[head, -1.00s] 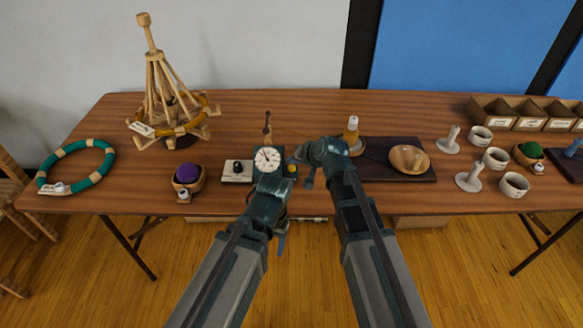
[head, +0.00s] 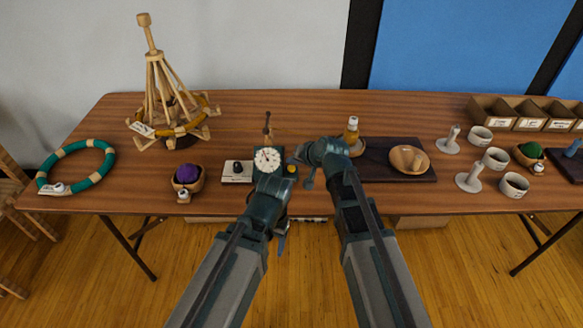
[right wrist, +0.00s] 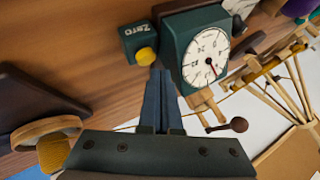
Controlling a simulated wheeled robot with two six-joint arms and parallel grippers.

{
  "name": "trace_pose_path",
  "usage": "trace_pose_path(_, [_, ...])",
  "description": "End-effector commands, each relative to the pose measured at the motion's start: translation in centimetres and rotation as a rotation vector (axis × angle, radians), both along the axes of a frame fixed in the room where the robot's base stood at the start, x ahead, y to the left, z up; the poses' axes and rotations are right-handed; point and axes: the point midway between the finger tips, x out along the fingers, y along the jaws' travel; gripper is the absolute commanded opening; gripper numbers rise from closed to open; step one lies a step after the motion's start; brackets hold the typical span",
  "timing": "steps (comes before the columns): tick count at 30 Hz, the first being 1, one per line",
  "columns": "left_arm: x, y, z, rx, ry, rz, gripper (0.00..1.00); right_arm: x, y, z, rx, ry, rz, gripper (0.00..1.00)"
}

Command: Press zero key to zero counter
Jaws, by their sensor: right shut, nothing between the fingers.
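The counter (head: 267,159) has a round white dial in a dark green case and stands near the table's front edge. Its dial also fills the upper middle of the right wrist view (right wrist: 205,57). The zero key is a yellow button (right wrist: 146,56) on a small dark green block marked "Zero" (right wrist: 141,36); the yellow button also shows in the head view (head: 292,168). My right gripper (right wrist: 159,73) is shut and empty, its tips close beside the yellow button; I cannot tell whether they touch. My left gripper (head: 282,242) is below the counter, its fingers unclear.
A white block with a black knob (head: 237,171) and a bowl with purple yarn (head: 187,177) are left of the counter. A dark board (head: 376,172) with a wooden dish (head: 409,160) and a bottle (head: 351,131) are right. A wooden yarn winder (head: 160,90) stands behind left.

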Motion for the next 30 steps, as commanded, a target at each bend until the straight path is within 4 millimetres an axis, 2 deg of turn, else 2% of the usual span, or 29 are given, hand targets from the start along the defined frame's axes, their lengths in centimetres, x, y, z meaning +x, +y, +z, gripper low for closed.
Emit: trace_pose_path(30, [0.00, 0.00, -0.83, 0.000, 0.000, 0.000, 0.68, 0.00, 0.00, -0.82, 0.000, 0.000, 0.000, 0.00])
